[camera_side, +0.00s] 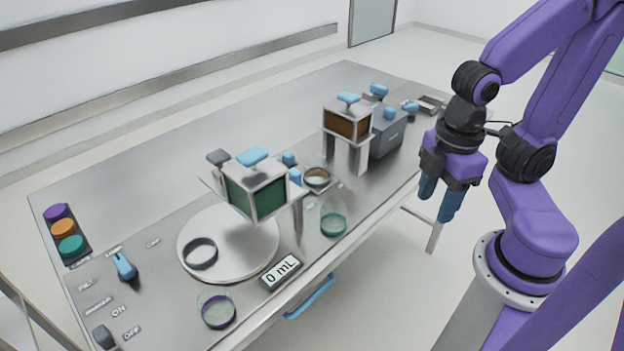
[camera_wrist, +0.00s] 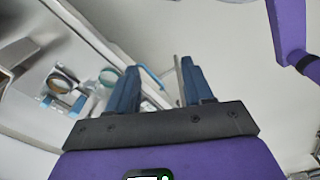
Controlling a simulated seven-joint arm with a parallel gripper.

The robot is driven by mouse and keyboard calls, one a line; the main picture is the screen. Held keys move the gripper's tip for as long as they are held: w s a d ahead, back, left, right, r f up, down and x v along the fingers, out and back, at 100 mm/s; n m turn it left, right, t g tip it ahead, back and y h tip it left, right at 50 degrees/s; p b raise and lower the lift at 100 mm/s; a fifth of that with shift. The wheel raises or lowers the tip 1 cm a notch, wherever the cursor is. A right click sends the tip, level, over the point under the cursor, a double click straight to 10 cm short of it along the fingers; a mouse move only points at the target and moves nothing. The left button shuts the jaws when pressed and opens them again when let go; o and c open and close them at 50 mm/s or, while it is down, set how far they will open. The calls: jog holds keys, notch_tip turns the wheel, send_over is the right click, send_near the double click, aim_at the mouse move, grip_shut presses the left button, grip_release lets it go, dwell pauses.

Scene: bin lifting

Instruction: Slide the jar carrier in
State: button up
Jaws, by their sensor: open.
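My gripper (camera_side: 439,198) hangs to the right of the bench's front edge, fingers pointing down, open and empty. In the wrist view my gripper (camera_wrist: 159,68) has clear space between its fingers. A jar with brown contents (camera_side: 317,177) sits on a small metal plate, which may be the jar carrier, between two dispensers; this jar also shows in the wrist view (camera_wrist: 62,80). A teal-ringed jar (camera_side: 333,222) stands near the front edge. A dark-ringed jar (camera_side: 201,253) sits on a round white disc (camera_side: 245,268). A purple-ringed jar (camera_side: 219,311) stands at the near corner.
A green-filled hopper (camera_side: 255,192) and a brown-filled hopper (camera_side: 347,124) stand on the bench. A grey box (camera_side: 386,138) is behind. A 0 mL display (camera_side: 282,270) and a blue handle (camera_side: 311,297) are at the front. Open floor lies beneath my gripper.

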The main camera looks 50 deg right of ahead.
dwell(0.4)
notch_tip(320, 180, up, 2)
jog(key=m, duration=1.3)
send_over(295, 171)
notch_tip(295, 171, down, 17)
jog(key=shift+r, duration=0.1)
grip_shut()
